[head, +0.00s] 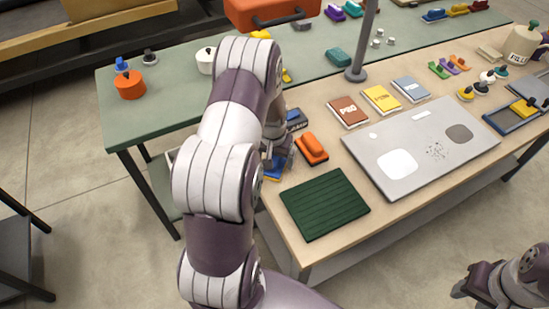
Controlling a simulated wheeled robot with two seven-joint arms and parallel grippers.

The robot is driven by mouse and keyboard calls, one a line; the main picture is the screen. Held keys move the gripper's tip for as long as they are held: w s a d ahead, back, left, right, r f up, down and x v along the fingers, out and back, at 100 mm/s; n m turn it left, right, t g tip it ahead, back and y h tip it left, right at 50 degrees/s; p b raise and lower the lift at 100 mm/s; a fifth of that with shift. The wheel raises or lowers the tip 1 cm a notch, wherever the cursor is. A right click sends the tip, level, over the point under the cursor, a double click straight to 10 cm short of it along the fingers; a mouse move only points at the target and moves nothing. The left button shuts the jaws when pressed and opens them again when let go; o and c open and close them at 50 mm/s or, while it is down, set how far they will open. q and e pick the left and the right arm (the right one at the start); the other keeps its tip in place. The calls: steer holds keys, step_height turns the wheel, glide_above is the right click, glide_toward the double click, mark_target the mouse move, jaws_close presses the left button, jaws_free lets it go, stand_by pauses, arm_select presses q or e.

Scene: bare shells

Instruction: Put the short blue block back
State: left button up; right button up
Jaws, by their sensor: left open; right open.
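My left arm reaches down over the table's left end, and its gripper (279,158) is largely hidden behind my own arm. It is open at a small blue piece (272,170) with a yellow edge on the wooden table. I cannot tell whether they touch, or whether this piece is the short blue block. A dark blue labelled item (296,119) lies just behind the gripper. My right gripper (464,285) is open at the lower right, in front of the table and away from its objects.
An orange block-like tool (312,148) and a dark green ribbed mat (325,204) lie close right of my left gripper. A grey board (420,148) and several labelled packets, such as the red one (348,111), lie beyond. A post (363,45) stands behind.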

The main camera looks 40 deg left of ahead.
mark_target(274, 161)
arm_select(q)
step_height(274, 161, up, 11)
steer(key=s, duration=0.1)
steer(key=s+d+r+m, duration=0.1)
steer(key=s+d+m, duration=0.1)
steer(key=s+d, duration=0.4)
steer(key=s+d+r+m, duration=0.1)
steer(key=s+d, duration=0.4)
steer(key=d, duration=0.6)
steer(key=shift+s+d+r+m+b, duration=0.3)
steer(key=shift+s+m, duration=0.1)
